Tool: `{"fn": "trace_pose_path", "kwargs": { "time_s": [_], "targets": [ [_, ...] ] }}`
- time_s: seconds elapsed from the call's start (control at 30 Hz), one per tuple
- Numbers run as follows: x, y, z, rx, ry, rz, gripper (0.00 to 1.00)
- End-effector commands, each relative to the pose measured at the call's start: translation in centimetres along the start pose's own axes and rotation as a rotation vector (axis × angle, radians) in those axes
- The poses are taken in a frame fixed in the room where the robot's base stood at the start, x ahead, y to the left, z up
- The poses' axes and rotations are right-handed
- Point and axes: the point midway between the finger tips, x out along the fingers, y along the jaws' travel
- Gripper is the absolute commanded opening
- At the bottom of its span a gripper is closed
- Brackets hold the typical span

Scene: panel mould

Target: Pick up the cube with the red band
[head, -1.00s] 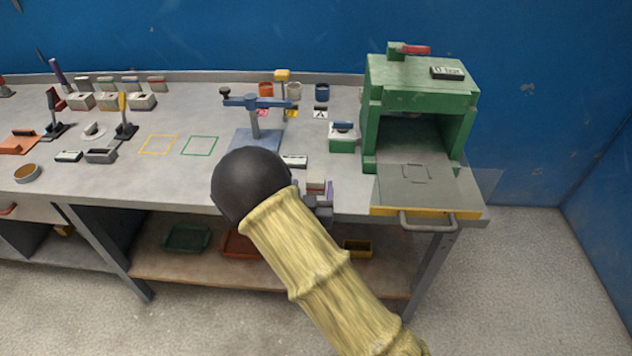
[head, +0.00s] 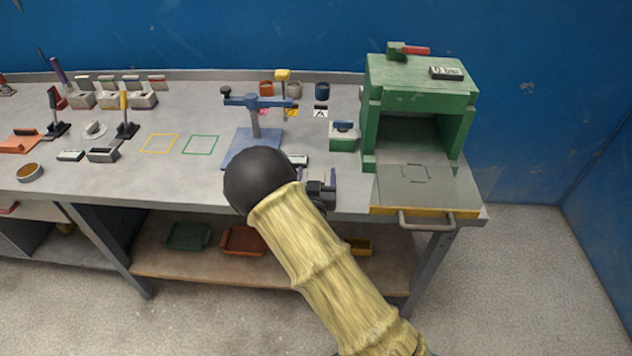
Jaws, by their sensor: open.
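My gripper (head: 324,192) is at the front edge of the bench, left of the green press. It is mostly seen from behind and partly covered by my arm's sleeve and dark joint. Its jaws are open. No cube with a red band shows clearly now; the spot where a small banded block stood is hidden behind my gripper. Whether the block is between the jaws cannot be seen.
The green press (head: 420,85) stands at right, with its plate (head: 425,188) and handle at the front edge. A blue clamp stand (head: 254,120) and a green-and-white box (head: 343,138) are behind my gripper. Yellow (head: 159,144) and green (head: 200,145) outlined squares are empty.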

Motion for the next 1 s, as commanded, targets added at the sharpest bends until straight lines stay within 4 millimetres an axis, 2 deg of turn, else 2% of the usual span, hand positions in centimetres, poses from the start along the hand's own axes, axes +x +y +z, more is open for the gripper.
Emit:
{"fn": "trace_pose_path", "kwargs": {
  "time_s": [0.17,0.43,0.77,1.0],
  "targets": [
    [0.0,0.0,0.0,0.000,0.000,0.000,0.71],
    [0.0,0.0,0.0,0.000,0.000,0.000,0.20],
    [0.0,0.0,-0.4,0.001,0.002,0.000,0.20],
    [0.0,0.0,-3.1,0.004,0.004,0.001,0.20]
  ]
}}
